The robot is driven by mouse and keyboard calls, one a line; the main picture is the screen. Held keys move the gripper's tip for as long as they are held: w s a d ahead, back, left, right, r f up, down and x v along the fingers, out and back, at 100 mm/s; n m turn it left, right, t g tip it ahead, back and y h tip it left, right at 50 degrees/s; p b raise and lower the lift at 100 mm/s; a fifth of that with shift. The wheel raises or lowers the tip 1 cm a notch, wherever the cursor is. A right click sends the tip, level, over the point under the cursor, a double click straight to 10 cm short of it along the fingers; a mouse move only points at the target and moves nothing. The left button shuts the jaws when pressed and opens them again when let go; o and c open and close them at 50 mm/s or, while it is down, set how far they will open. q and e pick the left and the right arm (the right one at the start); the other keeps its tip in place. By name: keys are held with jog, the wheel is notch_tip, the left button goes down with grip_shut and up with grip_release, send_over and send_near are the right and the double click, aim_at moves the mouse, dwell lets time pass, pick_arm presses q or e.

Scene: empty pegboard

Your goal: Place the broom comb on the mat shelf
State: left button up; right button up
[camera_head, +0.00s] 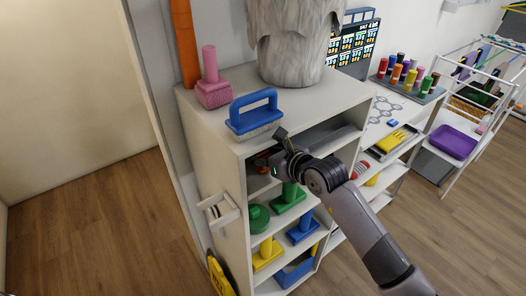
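The white shelf unit (222,163) stands in the middle, with open compartments facing right. I cannot tell for certain which thing is the broom comb. A blue-handled block with a grey bristly underside (254,112) sits upright on the unit's top near the front edge. My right gripper (277,150) is at the opening of the top compartment, just below and right of that block and apart from it. Its fingers are small, dark and partly hidden, so I cannot tell if they are open or hold anything. A dark grey flat thing (336,138) lies in the top compartment. My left gripper is not in view.
A pink block with a handle (213,82) and a large grey furry object (290,45) stand on the unit's top. Lower compartments hold green (289,198), yellow (266,256) and blue (302,229) handled blocks. A white rack (449,118) stands right. Floor is clear at left.

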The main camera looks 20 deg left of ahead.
jog(key=shift+r, duration=0.1)
jog(key=shift+d, duration=0.1)
jog(key=shift+s+d+r, duration=0.2)
jog(key=shift+s+d, duration=0.1)
jog(key=b+v, duration=0.3)
jog(key=v, duration=0.8)
